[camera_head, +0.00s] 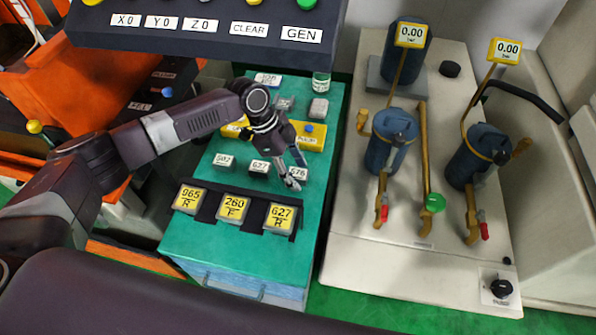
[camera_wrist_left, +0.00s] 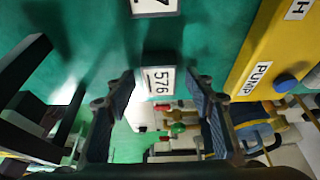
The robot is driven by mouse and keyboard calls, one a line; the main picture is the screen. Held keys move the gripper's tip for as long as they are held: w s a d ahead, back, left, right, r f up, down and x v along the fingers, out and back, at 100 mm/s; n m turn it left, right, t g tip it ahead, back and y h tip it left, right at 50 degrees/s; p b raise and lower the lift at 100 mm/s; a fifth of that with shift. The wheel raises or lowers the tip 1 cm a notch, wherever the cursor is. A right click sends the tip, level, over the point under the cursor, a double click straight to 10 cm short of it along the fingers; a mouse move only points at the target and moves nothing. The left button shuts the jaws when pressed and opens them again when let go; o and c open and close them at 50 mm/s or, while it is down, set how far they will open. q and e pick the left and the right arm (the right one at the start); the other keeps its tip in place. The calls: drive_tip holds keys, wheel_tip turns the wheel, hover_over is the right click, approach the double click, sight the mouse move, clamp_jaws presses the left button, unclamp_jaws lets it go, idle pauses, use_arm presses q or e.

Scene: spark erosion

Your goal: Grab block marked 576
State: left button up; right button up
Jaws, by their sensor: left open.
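The block marked 576 (camera_head: 298,173) is a small block with a white label, on the green cabinet top; my left gripper partly covers it in the head view. In the left wrist view the 576 block (camera_wrist_left: 159,80) shows between and just beyond the two fingers. My left gripper (camera_head: 296,172) is open over the block, with its dark-padded fingers (camera_wrist_left: 165,100) on either side of it. I cannot tell whether the fingers touch it. My right gripper does not show.
Blocks marked 627 (camera_head: 260,167) and 582 (camera_head: 224,161) stand left of it. A black rack (camera_head: 250,210) with yellow-labelled blocks lies in front. A yellow panel marked PUMP (camera_head: 308,138) is behind. Blue cylinders with gauges stand on the pale machine (camera_head: 405,225) at right.

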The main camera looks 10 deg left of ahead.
use_arm(q)
drive_tip(key=shift+f, duration=0.15)
drive_tip(key=c, duration=1)
clamp_jaws()
drive_tip(key=shift+w, duration=0.1)
drive_tip(key=shift+r, duration=0.25)
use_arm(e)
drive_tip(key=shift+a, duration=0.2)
